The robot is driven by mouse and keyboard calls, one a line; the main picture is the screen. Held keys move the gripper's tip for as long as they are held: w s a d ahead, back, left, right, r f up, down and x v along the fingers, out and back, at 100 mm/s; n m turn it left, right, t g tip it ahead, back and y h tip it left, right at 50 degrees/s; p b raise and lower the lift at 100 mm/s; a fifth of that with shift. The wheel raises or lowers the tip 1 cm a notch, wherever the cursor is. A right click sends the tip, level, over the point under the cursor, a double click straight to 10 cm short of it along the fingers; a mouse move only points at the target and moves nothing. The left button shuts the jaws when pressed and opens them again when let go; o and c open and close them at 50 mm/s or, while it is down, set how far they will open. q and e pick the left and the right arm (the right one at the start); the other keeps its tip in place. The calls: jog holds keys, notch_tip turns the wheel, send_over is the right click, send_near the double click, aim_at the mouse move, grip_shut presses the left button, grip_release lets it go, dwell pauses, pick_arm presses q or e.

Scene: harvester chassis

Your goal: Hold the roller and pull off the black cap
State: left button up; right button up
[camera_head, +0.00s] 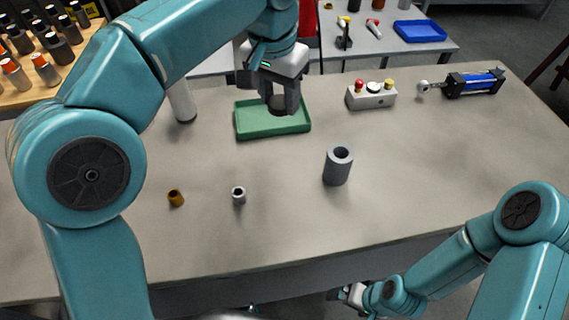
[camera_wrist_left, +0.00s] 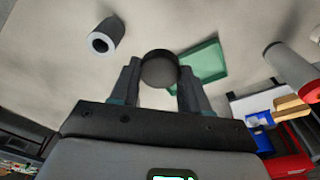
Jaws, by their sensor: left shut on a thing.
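My left gripper (camera_head: 281,108) is shut on a dark round black cap (camera_wrist_left: 160,68), seen between its two fingers in the left wrist view. In the head view the gripper and cap are over the green tray (camera_head: 243,131); the gap below is hard to judge. A pale cylinder (camera_head: 183,104), which looks like the roller, stands on the table left of the tray, partly hidden by my left arm. My right gripper (camera_head: 346,293) is low, in front of the table edge and away from these things; its finger opening is unclear.
A grey hollow cylinder (camera_head: 337,170) stands right of centre. A small brown bushing (camera_head: 176,198) and a small metal ring piece (camera_head: 239,195) are near the front. A button box (camera_head: 371,97) and a blue cylinder actuator (camera_head: 474,83) are at the back right. The front right tabletop is clear.

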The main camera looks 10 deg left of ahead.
pick_arm(q)
jog(key=shift+w, duration=0.15)
jog(key=b, duration=0.4)
send_over(282, 171)
jog(key=f, duration=1.5)
jog(key=shift+s+a, duration=0.1)
jog(key=shift+s, duration=0.15)
jog(key=shift+w+f, duration=0.1)
jog(key=shift+f, duration=2.3)
pick_arm(e)
jog(key=f, duration=0.4)
jog(key=shift+w+a+f, duration=0.1)
jog(key=shift+w+f, duration=0.15)
pick_arm(q)
jog(key=shift+b, duration=0.3)
jog(key=shift+f, duration=0.15)
jog(key=o, duration=1.2)
pick_arm(e)
jog(key=shift+f, duration=0.15)
